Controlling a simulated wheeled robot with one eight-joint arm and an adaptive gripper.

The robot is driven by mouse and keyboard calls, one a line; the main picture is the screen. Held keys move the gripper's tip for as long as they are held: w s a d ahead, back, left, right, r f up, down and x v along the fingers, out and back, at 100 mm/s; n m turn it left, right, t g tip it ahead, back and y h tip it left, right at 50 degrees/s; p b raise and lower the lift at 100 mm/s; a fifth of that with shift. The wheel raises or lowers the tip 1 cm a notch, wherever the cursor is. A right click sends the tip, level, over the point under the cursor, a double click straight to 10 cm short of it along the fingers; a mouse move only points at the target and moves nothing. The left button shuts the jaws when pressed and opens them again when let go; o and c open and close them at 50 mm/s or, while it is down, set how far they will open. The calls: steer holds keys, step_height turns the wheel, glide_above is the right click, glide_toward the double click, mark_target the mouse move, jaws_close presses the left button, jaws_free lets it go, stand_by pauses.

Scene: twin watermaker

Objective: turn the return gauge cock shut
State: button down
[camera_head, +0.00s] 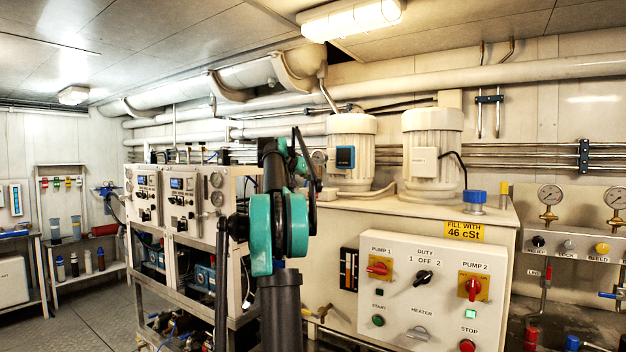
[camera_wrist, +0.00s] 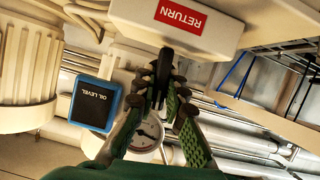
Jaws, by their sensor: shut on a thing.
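In the wrist view a red RETURN label (camera_wrist: 180,17) shows upside down on a cream housing. Below it is the black handle of the return gauge cock (camera_wrist: 165,62). My gripper (camera_wrist: 164,90), with green-sided fingers, is shut on this handle, one finger on each side. The fingers hide the handle's lower part and the cock body. A round white-faced gauge (camera_wrist: 146,136) shows between the fingers, partly covered.
A blue-framed OIL LEVEL indicator (camera_wrist: 94,103) is close to the left of my gripper. Pale motors (camera_head: 351,150) stand on the tank behind my arm. A pump control box (camera_head: 430,290) is at right, an instrument rack (camera_head: 180,200) at left. Pipes run behind.

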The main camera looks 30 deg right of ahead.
steer(key=n, duration=0.1)
steer(key=n+g, duration=0.1)
steer(key=shift+w+a+n+g+h, duration=0.1)
steer(key=shift+w+n+g+h, duration=0.1)
steer(key=shift+n+g+h, duration=0.15)
steer(key=n+h, duration=0.1)
steer(key=n+g, duration=0.1)
steer(key=n, duration=0.1)
steer(key=shift+w+f+g+h, duration=0.1)
steer(key=shift+f+g+h, duration=0.05)
steer(key=shift+g+h, duration=0.15)
steer(key=n+h, duration=0.1)
steer(key=n, duration=0.2)
steer(key=shift+f+g, duration=0.15)
steer(key=shift+g, duration=0.2)
steer(key=n+h, duration=0.1)
steer(key=n, duration=0.2)
steer(key=shift+f+n+g+h, duration=0.15)
steer(key=shift+n+g+h, duration=0.15)
steer(key=shift+n+h, duration=0.05)
steer(key=c, duration=1.6)
jaws_free()
steer(key=shift+o, duration=0.2)
steer(key=shift+a, duration=0.1)
steer(key=a, duration=1.2)
